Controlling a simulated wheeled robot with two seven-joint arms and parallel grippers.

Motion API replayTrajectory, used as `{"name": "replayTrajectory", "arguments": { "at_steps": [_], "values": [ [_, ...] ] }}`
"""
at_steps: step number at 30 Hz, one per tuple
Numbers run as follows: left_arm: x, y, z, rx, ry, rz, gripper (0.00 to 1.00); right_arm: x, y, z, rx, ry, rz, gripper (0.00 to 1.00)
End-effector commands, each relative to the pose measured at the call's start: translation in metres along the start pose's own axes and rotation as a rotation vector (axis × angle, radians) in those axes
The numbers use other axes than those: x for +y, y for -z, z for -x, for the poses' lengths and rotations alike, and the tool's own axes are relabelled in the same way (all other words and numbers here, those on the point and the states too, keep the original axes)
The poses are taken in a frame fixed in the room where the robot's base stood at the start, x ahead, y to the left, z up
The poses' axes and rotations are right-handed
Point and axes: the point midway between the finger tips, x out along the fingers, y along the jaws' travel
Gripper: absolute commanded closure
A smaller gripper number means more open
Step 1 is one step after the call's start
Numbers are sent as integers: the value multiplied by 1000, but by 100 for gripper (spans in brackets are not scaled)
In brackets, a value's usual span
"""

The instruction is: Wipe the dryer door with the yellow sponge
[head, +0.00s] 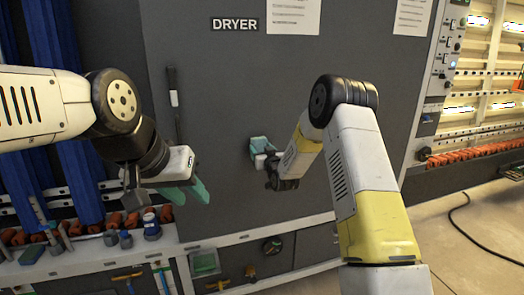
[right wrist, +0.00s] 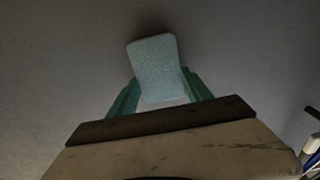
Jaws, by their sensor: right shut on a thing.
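The dryer door (head: 235,85) is a large dark grey panel marked DRYER, filling the middle of the head view. My right gripper (head: 262,150) is at the door's lower middle, shut on a sponge. The sponge looks pale blue, not yellow; in the right wrist view the sponge (right wrist: 155,65) stands out between the green fingers, close to a grey surface. I cannot tell whether it touches the door. My left gripper (head: 187,192) is open and empty, in front of the door's lower left.
A dark vertical handle (head: 173,100) is on the door's left side. A shelf (head: 90,250) with bottles and small items runs along the lower left. Papers (head: 293,15) hang on the door's top. A black cable (head: 480,240) lies on the floor at right.

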Motion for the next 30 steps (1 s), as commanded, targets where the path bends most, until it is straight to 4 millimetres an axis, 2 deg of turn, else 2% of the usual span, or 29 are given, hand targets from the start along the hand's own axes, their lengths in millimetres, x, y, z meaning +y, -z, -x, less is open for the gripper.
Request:
{"name": "replayTrajectory", "arguments": {
  "at_steps": [5,19,26,30],
  "values": [
    [0,0,0,0,0,0,64,-4,0,0,0,1,-1,75],
    [0,0,0,0,0,0,64,-40,0,2,0,1,1,75],
    [0,0,0,0,0,0,64,-38,0,-1,0,-1,1,75],
    [0,0,0,0,0,0,64,-28,0,-2,1,-5,1,75]
  ]
}}
